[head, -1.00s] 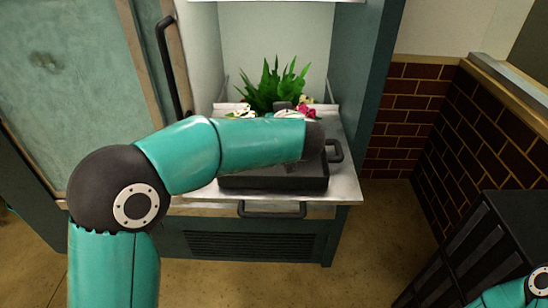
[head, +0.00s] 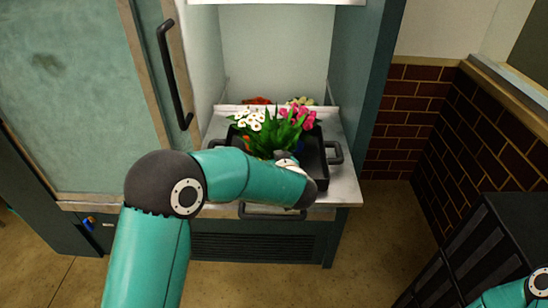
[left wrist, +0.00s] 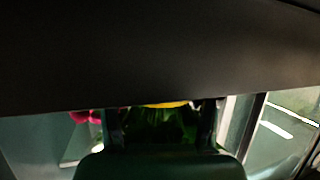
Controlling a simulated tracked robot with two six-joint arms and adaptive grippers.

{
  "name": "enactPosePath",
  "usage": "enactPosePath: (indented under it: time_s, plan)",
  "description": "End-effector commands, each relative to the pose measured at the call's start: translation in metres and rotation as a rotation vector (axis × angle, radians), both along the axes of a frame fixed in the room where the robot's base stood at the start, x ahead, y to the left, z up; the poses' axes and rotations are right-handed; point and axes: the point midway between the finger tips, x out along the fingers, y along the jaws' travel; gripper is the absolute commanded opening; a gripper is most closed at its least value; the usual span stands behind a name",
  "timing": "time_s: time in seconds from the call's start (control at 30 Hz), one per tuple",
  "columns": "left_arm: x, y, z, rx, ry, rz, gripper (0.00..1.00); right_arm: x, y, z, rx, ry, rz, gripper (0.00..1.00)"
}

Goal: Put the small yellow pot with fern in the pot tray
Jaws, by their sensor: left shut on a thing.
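The fern (head: 268,136) shows as green leaves over the dark pot tray (head: 325,136) in the head view. Its pot is hidden there by my left arm. In the left wrist view, a yellow sliver of the small pot (left wrist: 166,104) and dark green leaves (left wrist: 160,128) show between the fingers of my left gripper (left wrist: 160,118), which is shut on the pot. I cannot tell whether the pot touches the tray floor or hangs above it. My right gripper is out of view.
White flowers (head: 248,120) and pink flowers (head: 302,114) stand beside the fern, close to it. The tray sits on a pale counter (head: 345,185) between side walls. A tall door with a black handle (head: 172,75) is at the left. A dark rack (head: 490,240) stands lower right.

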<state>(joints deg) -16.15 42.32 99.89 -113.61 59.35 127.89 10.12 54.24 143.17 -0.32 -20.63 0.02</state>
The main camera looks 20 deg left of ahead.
Motion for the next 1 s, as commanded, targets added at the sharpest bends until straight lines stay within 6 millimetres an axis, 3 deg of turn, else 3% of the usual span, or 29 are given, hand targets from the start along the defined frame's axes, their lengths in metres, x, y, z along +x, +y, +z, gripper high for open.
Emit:
enactPosePath:
  time_s: [0.23, 0.27, 0.4, 0.83, 1.0]
  plan:
    - [0.001, 0.0, -0.001, 0.001, -0.004, -0.001, 0.06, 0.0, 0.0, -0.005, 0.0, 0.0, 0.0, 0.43]
    - [0.0, -0.001, -0.002, 0.0, -0.001, -0.001, 0.62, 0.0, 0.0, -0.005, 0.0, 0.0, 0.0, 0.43]
    - [0.0, -0.001, -0.001, 0.0, 0.0, -0.001, 0.86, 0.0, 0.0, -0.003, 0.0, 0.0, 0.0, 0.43]
    - [0.0, -0.001, 0.003, 0.0, 0.0, -0.001, 0.86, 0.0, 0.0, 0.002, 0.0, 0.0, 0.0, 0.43]
    - [-0.017, -0.013, 0.008, 0.001, -0.002, -0.004, 0.86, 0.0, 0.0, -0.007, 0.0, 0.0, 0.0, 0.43]
